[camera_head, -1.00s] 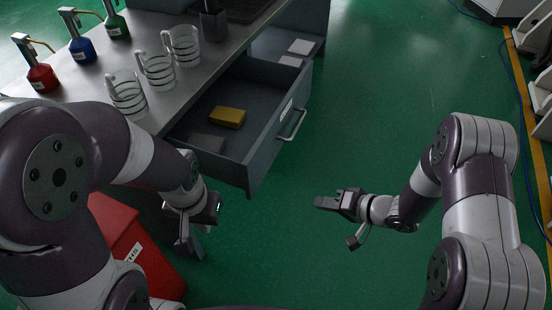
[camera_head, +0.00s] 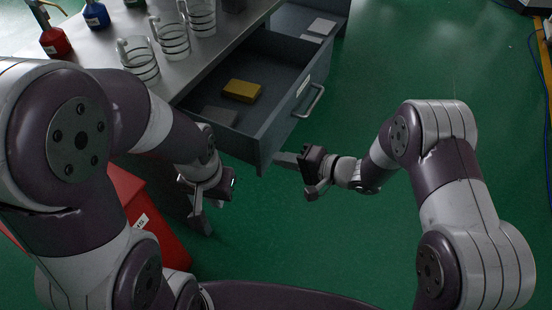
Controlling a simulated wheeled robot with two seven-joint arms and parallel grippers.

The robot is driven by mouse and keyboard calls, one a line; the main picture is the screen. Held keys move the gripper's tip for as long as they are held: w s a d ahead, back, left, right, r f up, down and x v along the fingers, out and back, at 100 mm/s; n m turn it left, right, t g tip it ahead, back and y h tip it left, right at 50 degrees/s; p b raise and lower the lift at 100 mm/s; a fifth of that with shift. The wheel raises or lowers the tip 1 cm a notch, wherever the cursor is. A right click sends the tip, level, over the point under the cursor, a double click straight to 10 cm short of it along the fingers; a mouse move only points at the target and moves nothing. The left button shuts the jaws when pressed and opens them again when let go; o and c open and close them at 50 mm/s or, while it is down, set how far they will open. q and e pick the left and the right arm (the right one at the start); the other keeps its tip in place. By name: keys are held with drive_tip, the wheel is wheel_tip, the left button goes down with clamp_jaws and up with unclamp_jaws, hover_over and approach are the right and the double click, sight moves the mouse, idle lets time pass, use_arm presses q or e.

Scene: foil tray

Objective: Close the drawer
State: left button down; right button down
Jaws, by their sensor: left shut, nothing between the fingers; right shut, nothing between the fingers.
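The grey drawer (camera_head: 262,138) stands pulled out from under the bench, with a silver handle (camera_head: 311,101) on its front panel. My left gripper (camera_head: 200,222) is shut and empty, below and left of the drawer's near side.
The bench top (camera_head: 205,64) holds several glass beakers (camera_head: 138,62) and wash bottles (camera_head: 54,38). Another open drawer (camera_head: 309,24) with white items is behind. A red bin (camera_head: 135,205) stands below my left arm. Green floor (camera_head: 430,60) is clear on the right.

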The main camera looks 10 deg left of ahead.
sight(234, 140)
drive_tip(key=shift+w+a, duration=0.15)
drive_tip(key=shift+a, duration=0.45)
drive_tip(key=shift+w+a, duration=0.15)
drive_tip(key=shift+a, duration=0.4)
use_arm(q)
drive_tip(key=shift+f, duration=0.3)
